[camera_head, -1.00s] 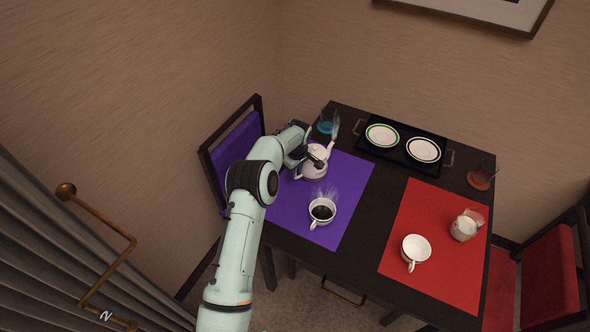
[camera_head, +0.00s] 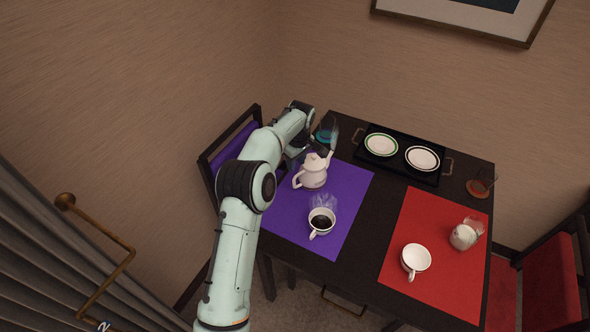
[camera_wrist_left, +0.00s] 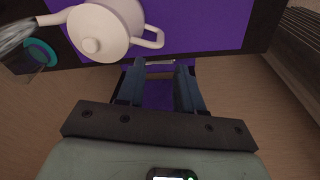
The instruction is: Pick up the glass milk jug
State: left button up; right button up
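The glass milk jug (camera_head: 464,235) stands upright on the red placemat (camera_head: 437,260) at the right of the table. It is clear glass with white milk inside. My left gripper (camera_head: 322,148) is at the far left of the table, behind the white teapot and far from the jug. In the left wrist view, my left gripper (camera_wrist_left: 160,68) has its two fingers apart with nothing between them. The teapot (camera_wrist_left: 100,30) is just beyond the fingers there, with its handle pointing right. My right gripper is not in view.
The teapot (camera_head: 313,171) and a steaming coffee cup (camera_head: 321,222) stand on the purple mat (camera_head: 345,195). A white cup (camera_head: 416,257) is left of the jug. A black tray (camera_head: 405,168) holds two plates. Glasses on teal (camera_head: 324,134) and orange (camera_head: 478,188) coasters stand at the back corners.

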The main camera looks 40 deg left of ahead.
aim_at(463, 237)
jog(key=k, duration=1)
